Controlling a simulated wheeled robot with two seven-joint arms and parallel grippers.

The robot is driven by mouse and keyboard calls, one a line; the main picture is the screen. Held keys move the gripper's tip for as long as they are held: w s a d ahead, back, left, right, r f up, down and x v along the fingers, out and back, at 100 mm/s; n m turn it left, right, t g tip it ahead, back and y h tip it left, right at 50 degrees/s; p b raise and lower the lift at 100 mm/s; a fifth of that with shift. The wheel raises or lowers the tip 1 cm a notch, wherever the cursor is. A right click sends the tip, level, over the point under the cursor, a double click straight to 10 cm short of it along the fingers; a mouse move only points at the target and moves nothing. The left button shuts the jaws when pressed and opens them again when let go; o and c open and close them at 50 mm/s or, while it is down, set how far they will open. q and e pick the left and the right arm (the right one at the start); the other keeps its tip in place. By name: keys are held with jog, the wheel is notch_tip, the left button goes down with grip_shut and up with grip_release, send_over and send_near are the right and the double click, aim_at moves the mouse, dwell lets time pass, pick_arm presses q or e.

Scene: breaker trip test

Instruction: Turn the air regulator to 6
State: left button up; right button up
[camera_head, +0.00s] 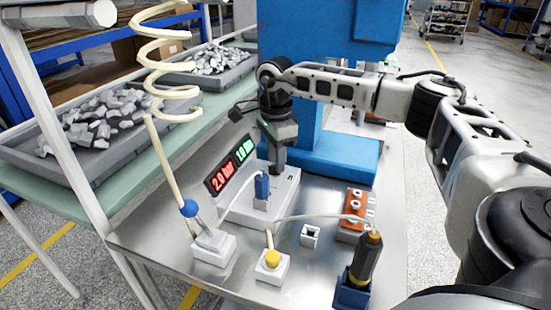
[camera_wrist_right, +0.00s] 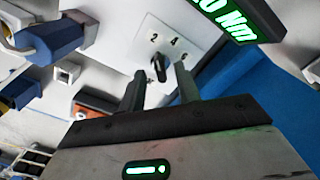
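The air regulator shows in the right wrist view as a pale plate (camera_wrist_right: 172,38) with the marks 2, 4 and 6 and a dark knob (camera_wrist_right: 158,67). My right gripper (camera_wrist_right: 160,78) is open, with one finger on each side of the knob in that view. I cannot tell whether either finger touches it. In the head view my right gripper (camera_head: 279,165) points down at the grey box (camera_head: 286,192) and hides the knob. A red display (camera_head: 219,180) reads 2.0 bar. My left gripper is not in view.
A green display (camera_head: 245,149) stands beside the red one. A coiled hose (camera_head: 165,65) hangs at left. A blue column (camera_head: 320,158) stands behind.

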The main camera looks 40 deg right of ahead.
jog(key=shift+f, duration=0.6)
grip_shut()
